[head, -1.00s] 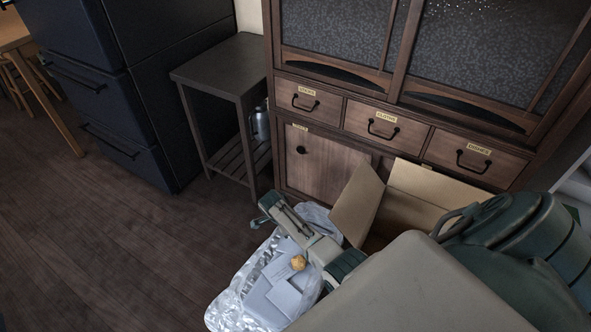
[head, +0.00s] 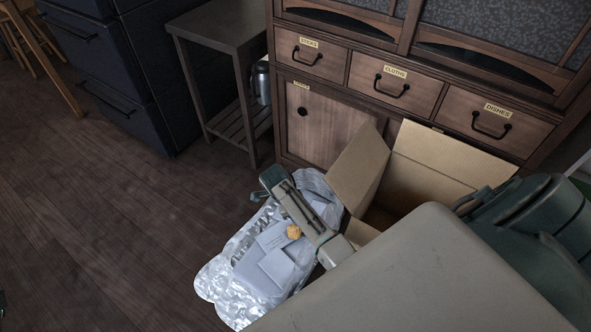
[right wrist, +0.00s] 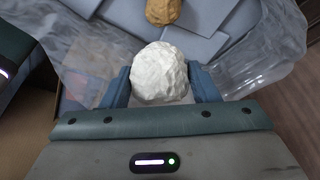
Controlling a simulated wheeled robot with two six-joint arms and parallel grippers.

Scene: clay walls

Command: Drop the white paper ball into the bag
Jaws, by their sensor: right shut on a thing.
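The white paper ball (right wrist: 160,73) is crumpled and round. It sits between the two fingers of my right gripper (right wrist: 163,84), which is shut on it. The clear, crinkled plastic bag (head: 222,272) stands on the floor in the head view, with its rim also in the right wrist view (right wrist: 278,48). Flat grey pieces (head: 275,270) and a brown-yellow crumpled ball (head: 293,231) are in it. In the right wrist view the held ball appears in front of the bag's contents; its height above them is unclear. The head view does not show the white ball.
An open cardboard box (head: 361,170) stands right of the bag. A wooden cabinet (head: 330,130) with labelled drawers is behind. A dark side table (head: 222,28) and a dark fridge (head: 130,80) stand further left. The wooden floor (head: 100,240) left of the bag is clear.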

